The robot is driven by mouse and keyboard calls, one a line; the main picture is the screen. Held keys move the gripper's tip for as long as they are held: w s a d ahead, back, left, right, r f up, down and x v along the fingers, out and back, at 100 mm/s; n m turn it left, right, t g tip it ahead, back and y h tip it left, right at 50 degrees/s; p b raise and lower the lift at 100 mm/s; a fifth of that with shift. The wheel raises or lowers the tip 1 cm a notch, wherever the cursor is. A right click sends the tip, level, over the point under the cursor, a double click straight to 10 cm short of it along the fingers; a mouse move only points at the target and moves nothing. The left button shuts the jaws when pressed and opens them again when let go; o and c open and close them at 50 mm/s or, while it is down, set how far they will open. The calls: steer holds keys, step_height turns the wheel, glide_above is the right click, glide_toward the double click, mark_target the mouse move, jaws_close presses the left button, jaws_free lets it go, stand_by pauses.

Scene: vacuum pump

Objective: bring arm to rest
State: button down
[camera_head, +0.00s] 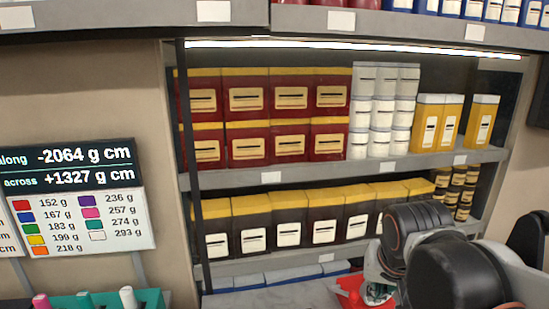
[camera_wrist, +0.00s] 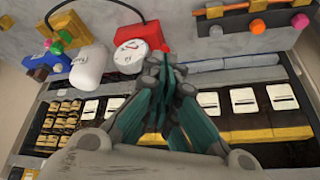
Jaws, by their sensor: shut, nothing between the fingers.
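My gripper (camera_wrist: 172,95) shows in the wrist view with its teal fingers together and nothing between them. It hangs in front of a shelf of black boxes with yellow tops. In the head view my dark arm (camera_head: 455,270) reaches in from the lower right, in front of the shelf's right end.
The shelf unit (camera_head: 300,178) holds red, black, white and yellow containers. A display board (camera_head: 85,200) with mass readings stands at the left. A teal rack (camera_head: 105,300) with coloured pegs is at the lower left. A white rounded object (camera_wrist: 88,66) lies beside the red device.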

steer(key=s+f+n+t+y+b, duration=0.1)
steer(key=s+f+n+b, duration=0.2)
steer(key=s, duration=0.5)
steer(key=shift+s+a+f+t, duration=0.3)
steer(key=shift+f+t, duration=0.1)
steer(key=shift+f, duration=0.2)
steer(key=c, duration=2.1)
jaws_free()
steer(key=shift+s+f, duration=0.1)
steer(key=shift+s, duration=0.05)
steer(key=o, duration=0.9)
step_height(320, 180, up, 3)
steer(key=n+g+p, duration=0.6)
steer(key=g+p, duration=0.1)
steer(key=p, duration=0.2)
glide_above(354, 291)
step_height(354, 291, down, 13)
steer(key=b, duration=0.3)
steer(key=shift+f, duration=0.15)
steer(key=shift+c, duration=0.2)
jaws_close()
